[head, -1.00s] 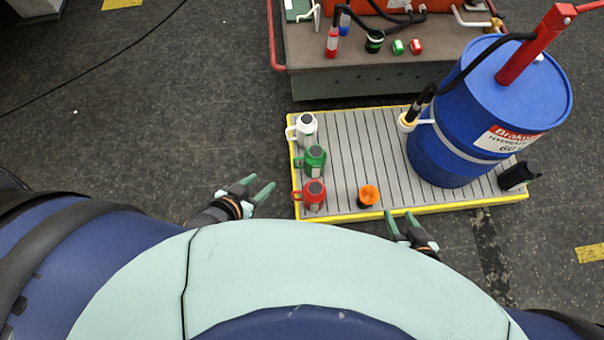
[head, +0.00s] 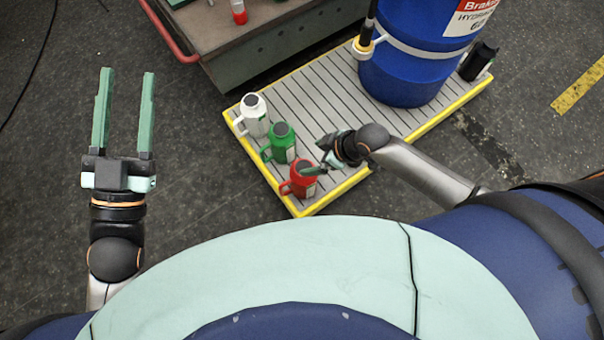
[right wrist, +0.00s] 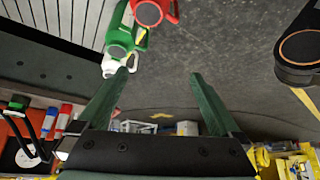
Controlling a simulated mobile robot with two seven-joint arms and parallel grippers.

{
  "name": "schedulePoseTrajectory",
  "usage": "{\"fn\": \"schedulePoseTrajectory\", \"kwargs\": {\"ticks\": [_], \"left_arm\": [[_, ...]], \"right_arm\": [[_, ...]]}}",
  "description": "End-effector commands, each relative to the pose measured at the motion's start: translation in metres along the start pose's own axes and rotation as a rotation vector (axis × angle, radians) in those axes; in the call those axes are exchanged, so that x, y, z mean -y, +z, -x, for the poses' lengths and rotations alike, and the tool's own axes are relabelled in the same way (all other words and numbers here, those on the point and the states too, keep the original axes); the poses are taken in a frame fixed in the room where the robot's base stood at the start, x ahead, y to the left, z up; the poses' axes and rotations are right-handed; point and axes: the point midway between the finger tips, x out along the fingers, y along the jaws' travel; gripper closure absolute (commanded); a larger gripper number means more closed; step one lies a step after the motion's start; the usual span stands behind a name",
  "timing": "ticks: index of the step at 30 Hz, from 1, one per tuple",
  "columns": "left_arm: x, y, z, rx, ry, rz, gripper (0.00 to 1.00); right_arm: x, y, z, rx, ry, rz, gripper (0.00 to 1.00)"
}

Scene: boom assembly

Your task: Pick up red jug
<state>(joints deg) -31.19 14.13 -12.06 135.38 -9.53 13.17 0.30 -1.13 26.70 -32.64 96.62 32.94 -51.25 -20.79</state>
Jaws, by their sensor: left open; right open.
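The red jug (head: 298,184) stands at the near left corner of a yellow-edged slatted platform (head: 312,105), with its handle to the left. My right gripper (head: 318,158) is open beside it on its right, one finger overlapping its top edge in the head view; whether they touch I cannot tell. In the right wrist view, the red jug (right wrist: 150,12) is at the top edge, partly cut off, beyond the open fingers (right wrist: 160,78). My left gripper (head: 127,80) is open and empty over the floor at the left.
A green jug (head: 280,143) and a white jug (head: 254,116) stand in a row behind the red jug. A blue drum (head: 405,75) and a black container (head: 479,60) stand at the platform's far right. A grey bench (head: 265,55) lies behind. Floor at left is clear.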

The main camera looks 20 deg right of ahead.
Motion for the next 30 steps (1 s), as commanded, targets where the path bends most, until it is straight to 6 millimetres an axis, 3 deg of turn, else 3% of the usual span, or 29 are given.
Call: {"fn": "schedulePoseTrajectory", "kwargs": {"ticks": [1,3,7,12,22,30], "left_arm": [[-0.007,0.002,0.009,-0.079,0.006,-0.02,0.5],[-0.01,-0.014,0.014,-0.176,0.013,-0.045,0.5],[-0.015,-0.037,0.024,-0.308,0.023,-0.077,0.5],[-0.019,-0.051,0.032,-0.385,0.031,-0.093,0.5],[-0.029,-0.025,0.043,-0.383,0.043,-0.05,0.5],[-0.032,-0.015,0.047,-0.377,0.048,-0.029,0.5]], "right_arm": [[-0.011,0.016,-0.025,0.029,-0.008,0.038,0.0],[-0.019,0.026,-0.036,0.068,-0.03,0.079,0.0],[-0.031,0.04,-0.048,0.123,-0.058,0.132,0.0],[-0.038,0.048,-0.055,0.155,-0.075,0.161,0.0],[-0.035,0.057,-0.109,0.157,-0.078,0.162,0.0],[-0.034,0.059,-0.129,0.156,-0.077,0.162,0.0]]}}
